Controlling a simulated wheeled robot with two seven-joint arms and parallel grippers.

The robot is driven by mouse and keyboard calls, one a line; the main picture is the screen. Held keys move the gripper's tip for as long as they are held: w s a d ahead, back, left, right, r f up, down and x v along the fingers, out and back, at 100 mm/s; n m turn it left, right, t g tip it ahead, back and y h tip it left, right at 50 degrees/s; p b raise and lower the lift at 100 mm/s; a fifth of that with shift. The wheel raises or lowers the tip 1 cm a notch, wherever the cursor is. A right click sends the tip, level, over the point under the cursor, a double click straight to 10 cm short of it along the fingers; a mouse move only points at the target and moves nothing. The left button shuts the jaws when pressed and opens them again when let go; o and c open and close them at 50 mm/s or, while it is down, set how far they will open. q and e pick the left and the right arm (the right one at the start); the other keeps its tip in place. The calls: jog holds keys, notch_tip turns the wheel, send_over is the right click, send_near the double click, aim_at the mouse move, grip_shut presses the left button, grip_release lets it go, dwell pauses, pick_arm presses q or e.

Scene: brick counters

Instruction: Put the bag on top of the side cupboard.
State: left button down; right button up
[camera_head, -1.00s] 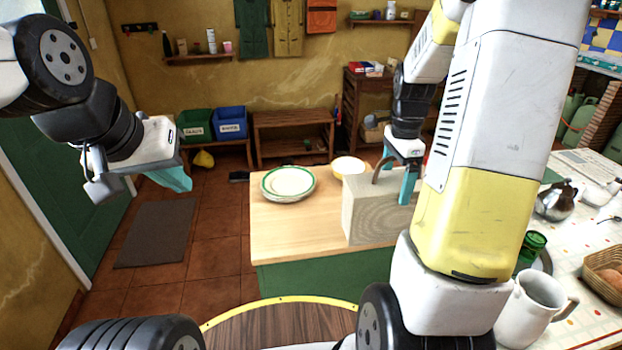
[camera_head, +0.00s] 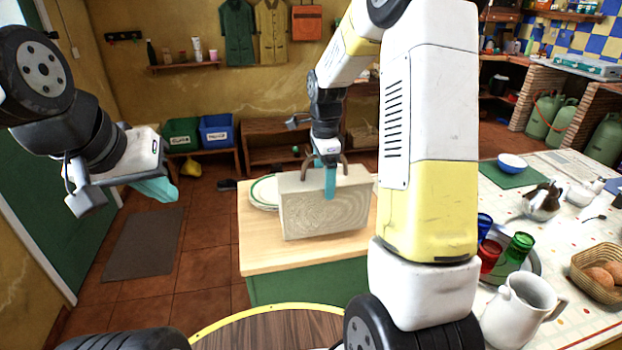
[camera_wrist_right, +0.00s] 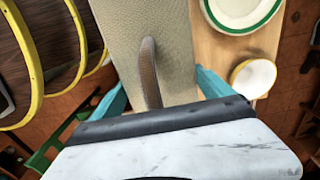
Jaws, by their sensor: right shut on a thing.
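The bag (camera_head: 305,212) is a beige, box-shaped bag with brown handles. It is upright over the wooden top of the green cupboard (camera_head: 285,258); I cannot tell whether its base touches the top. My right gripper (camera_head: 330,182) is shut on the bag from above, one teal finger showing on its front face. In the right wrist view the bag (camera_wrist_right: 125,30) lies between the teal fingers (camera_wrist_right: 160,95), with a brown handle (camera_wrist_right: 149,75) in the middle. My left gripper (camera_head: 155,190) hangs over the floor at the left, away from the bag; its jaw gap is not clear.
White plates with a green rim (camera_head: 262,194) are partly hidden behind the bag. The right wrist view also shows a yellow-rimmed bowl (camera_wrist_right: 253,77) near the plate.

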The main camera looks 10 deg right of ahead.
jog(key=shift+w+a+f, duration=0.1)
jog(key=shift+a+f, duration=0.05)
jog(key=shift+f, duration=0.75)
jog(key=shift+w+a+f, duration=0.1)
jog(key=shift+a+f, duration=0.05)
jog(key=shift+f, duration=0.75)
jog(key=o, duration=1.8)
jog(key=shift+f, duration=0.15)
notch_tip(320, 180, up, 11)
jog(key=shift+f, duration=0.1)
jog(key=shift+s+r, duration=0.1)
jog(key=shift+r, duration=0.65)
jog(key=s+a+r+n+t+y, duration=0.1)
jog(key=s+r+n+t, duration=0.2)
jog(key=s+n, duration=0.6)
jog(key=s+a+r+n+t+y, duration=0.1)
jog(key=s+r+n+t, duration=0.2)
jog(key=s+n, duration=0.6)
jog(key=s+r, duration=0.2)
jog(key=s, duration=0.3)
jog(key=shift+s, duration=0.2)
